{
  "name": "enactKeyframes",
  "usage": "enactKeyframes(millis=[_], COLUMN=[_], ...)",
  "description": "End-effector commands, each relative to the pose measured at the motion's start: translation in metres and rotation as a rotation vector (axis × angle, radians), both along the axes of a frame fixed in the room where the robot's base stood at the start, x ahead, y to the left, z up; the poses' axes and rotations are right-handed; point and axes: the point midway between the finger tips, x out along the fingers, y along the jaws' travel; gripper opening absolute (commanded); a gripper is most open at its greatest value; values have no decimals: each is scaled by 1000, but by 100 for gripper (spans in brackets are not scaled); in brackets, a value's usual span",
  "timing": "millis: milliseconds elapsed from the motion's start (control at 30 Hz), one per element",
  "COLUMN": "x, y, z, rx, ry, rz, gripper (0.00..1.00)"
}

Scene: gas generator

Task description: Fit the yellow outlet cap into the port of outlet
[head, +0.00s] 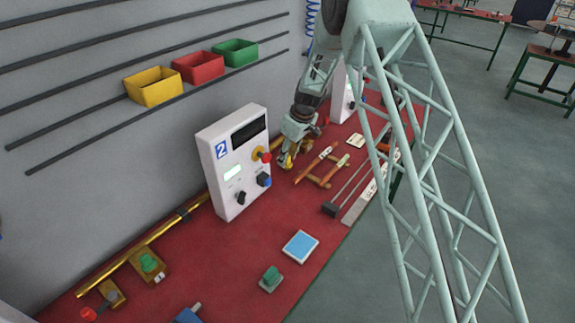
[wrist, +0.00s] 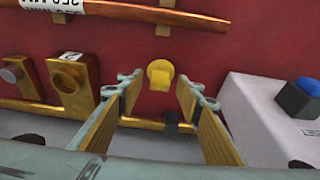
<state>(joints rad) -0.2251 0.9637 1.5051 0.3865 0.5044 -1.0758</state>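The yellow outlet cap (wrist: 160,72) lies on the red tabletop in the wrist view, a little beyond and between my fingertips. My gripper (wrist: 157,88) is open, with its two gold-padded fingers wide apart and nothing between the pads. In the head view my gripper (head: 288,158) is low over the table, just right of the white control box; the cap cannot be made out there. A brass block (wrist: 75,84) with a round opening stands left of my fingers in the wrist view. It may be the outlet; I cannot tell for sure.
The white box (wrist: 268,105) with a blue button stands close to my right finger. A copper pipe (wrist: 150,14) crosses beyond the cap. In the head view, the control box marked 2 (head: 232,160) stands left of my gripper, and tools lie to the right. Bare red table surrounds the cap.

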Motion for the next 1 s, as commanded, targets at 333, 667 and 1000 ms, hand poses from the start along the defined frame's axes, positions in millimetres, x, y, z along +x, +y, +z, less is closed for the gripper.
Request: enactKeyframes(millis=[333,667,1000], x=[0,0,0], y=[0,0,0], z=[-3,-3,-2], rx=[0,0,0], ry=[0,0,0], rz=[0,0,0], gripper=[33,30,7])
